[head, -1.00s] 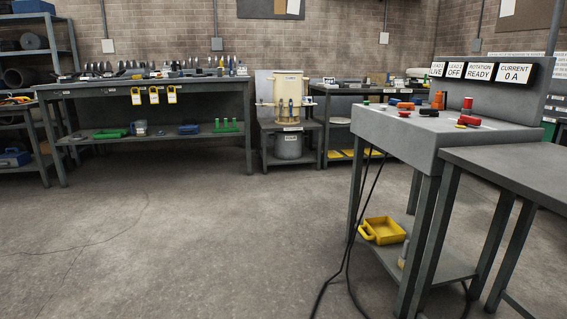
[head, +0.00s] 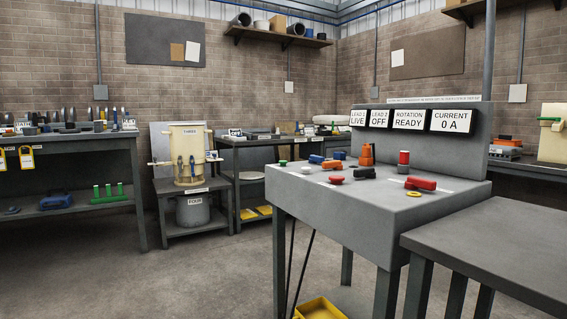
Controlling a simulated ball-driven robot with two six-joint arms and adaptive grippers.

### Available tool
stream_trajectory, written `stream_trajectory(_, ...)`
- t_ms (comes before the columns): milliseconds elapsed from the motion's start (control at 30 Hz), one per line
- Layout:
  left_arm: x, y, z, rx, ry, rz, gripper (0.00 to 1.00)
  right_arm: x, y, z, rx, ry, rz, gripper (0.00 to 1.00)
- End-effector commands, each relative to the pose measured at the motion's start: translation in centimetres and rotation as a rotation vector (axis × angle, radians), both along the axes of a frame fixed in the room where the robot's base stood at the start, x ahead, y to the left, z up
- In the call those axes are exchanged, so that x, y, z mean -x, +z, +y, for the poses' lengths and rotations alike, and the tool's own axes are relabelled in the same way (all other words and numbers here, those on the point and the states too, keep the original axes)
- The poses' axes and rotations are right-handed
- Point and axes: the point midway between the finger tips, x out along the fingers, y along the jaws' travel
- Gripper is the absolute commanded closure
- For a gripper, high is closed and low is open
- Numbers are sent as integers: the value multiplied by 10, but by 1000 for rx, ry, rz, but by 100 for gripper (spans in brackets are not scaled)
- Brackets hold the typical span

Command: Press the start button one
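A grey control console (head: 345,215) stands right of centre. At the left of its top is a small green button (head: 283,162), with a small pale label beside it; I cannot read which one is "start button one". A red knob or button (head: 336,180) sits nearer the front edge. Signs on the back panel read LEAD 1 LIVE (head: 358,118), LEAD 2 OFF (head: 379,118), ROTATION READY (head: 409,119) and CURRENT 0 A (head: 452,121). Neither of my grippers is in view.
Red, blue, black and orange parts, including a red clamp-like piece (head: 420,183), lie on the console. A bare grey table (head: 500,245) stands close at right front. A yellow tray (head: 318,309) is below the console. Concrete floor (head: 190,275) is clear at front left.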

Motion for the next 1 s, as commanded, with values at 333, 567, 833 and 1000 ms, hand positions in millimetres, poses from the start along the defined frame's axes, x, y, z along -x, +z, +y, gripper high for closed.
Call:
stream_trajectory(333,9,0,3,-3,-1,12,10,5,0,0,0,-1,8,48)
stream_trajectory(567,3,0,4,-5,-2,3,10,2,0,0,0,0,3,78)
stream_trajectory(833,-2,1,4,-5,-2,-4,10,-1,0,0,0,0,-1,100)
stream_trajectory(1000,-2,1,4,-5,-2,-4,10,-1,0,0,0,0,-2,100)
